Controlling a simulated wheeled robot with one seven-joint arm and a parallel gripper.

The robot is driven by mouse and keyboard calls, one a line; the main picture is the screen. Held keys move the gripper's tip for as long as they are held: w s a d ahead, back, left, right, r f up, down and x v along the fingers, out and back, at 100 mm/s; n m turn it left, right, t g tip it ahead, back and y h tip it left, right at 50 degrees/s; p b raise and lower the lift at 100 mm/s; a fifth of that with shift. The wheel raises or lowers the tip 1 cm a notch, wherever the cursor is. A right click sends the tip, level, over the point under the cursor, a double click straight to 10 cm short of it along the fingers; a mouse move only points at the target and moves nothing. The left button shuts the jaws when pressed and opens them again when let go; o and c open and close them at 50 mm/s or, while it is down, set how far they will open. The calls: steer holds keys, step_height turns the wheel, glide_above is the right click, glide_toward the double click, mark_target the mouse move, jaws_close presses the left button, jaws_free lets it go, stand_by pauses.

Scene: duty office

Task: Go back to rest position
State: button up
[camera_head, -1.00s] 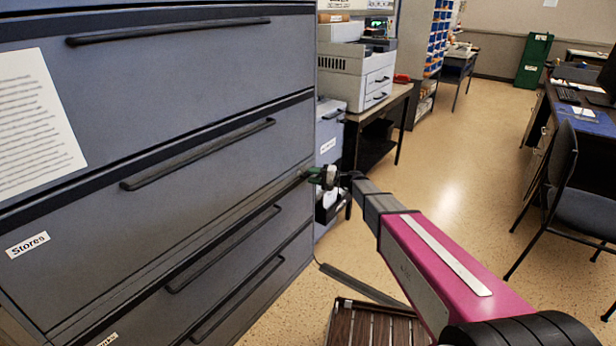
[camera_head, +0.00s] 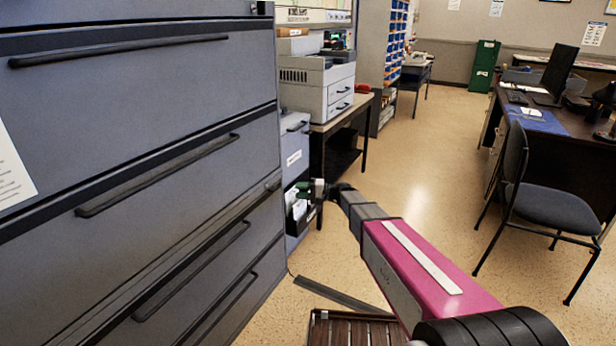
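My gripper (camera_head: 305,189) is at the far end of my outstretched magenta and grey arm (camera_head: 420,270). A gap of floor shows between my arm and the cabinet's lower front.
A printer (camera_head: 318,88) stands on a table beyond the cabinet. A chair (camera_head: 555,205) and a desk (camera_head: 565,120) are at the right. A slatted wooden thing (camera_head: 350,330) is at the bottom. Open floor (camera_head: 425,185) runs between.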

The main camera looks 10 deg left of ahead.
steer(key=s+d+f+h, duration=0.3)
steer(key=s+d+h, duration=0.6)
steer(key=d, duration=0.7)
steer(key=s+d+f+h, duration=0.4)
steer(key=s+d+h, duration=0.4)
steer(key=s+d, duration=0.8)
steer(key=shift+s+d+f+h, duration=0.15)
steer(key=shift+s+d+h, duration=0.1)
steer(key=shift+d+h, duration=0.2)
